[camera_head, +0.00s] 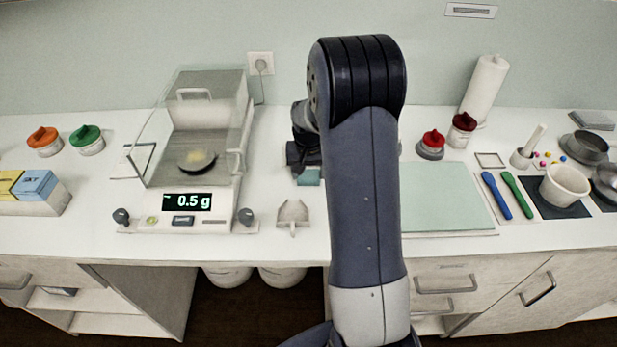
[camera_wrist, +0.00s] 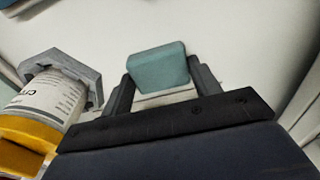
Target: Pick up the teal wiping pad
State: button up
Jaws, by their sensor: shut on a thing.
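The teal wiping pad (camera_wrist: 158,66) is a small block held between the two fingers of my gripper (camera_wrist: 160,80) in the wrist view. My gripper is shut on it. In the head view the pad (camera_head: 308,178) shows just below my dark gripper (camera_head: 305,164), left of my arm, between the balance and the green mat. Whether the pad touches the counter or hangs slightly above it I cannot tell. My arm hides part of the counter behind it.
A yellow bottle with a white label (camera_wrist: 48,100) lies close left of my gripper in the wrist view. A glass-shielded balance (camera_head: 150,222) reading 0.5 g stands left, with a scoop (camera_head: 292,214) beside it. The green mat (camera_head: 445,200) to the right is clear.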

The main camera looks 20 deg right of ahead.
aim_at(309, 175)
jog(key=c, duration=0.3)
notch_tip(309, 175, up, 10)
jog(key=shift+b, duration=0.7)
jog(key=o, duration=0.4)
jog(key=shift+c, duration=0.2)
jog(key=c, duration=0.3)
